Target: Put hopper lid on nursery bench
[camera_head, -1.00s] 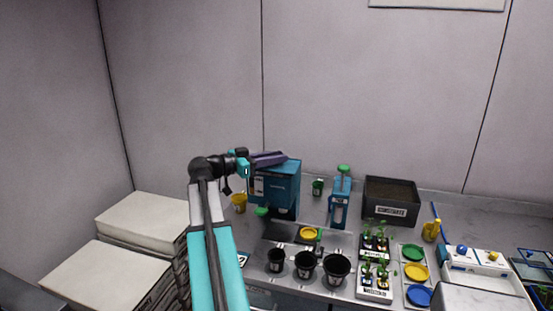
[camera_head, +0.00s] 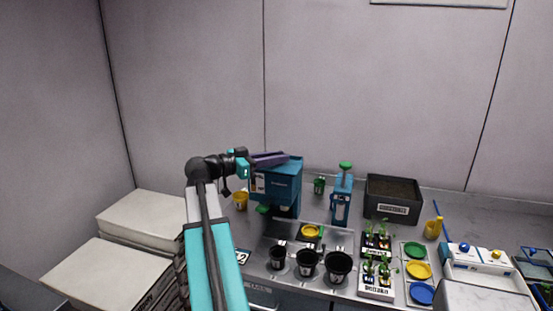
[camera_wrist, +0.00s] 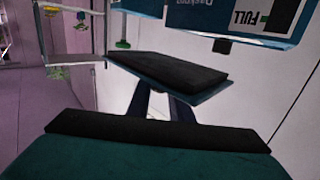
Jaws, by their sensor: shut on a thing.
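The hopper lid appears as a dark purple slab (camera_head: 270,159) in the head view, over the top of the blue hopper (camera_head: 284,182). My gripper (camera_head: 243,166) is shut on its left end. I cannot tell whether the lid touches the hopper. In the wrist view, the teal, black-padded jaws of my gripper (camera_wrist: 160,100) have dark blue parts between them, and most of the lid is hidden. The hopper (camera_wrist: 230,18) shows upside down there, with a FULL label. The grey nursery bench (camera_head: 466,222) runs along the wall.
Several black pots (camera_head: 337,267) stand at the bench front. A yellow cup (camera_head: 240,201), a blue green-topped dispenser (camera_head: 341,205), a dark soil box (camera_head: 392,214) and seedling trays (camera_head: 376,292) take up more room. Pale stacks (camera_head: 105,276) stand left. Bare bench shows right of the soil box.

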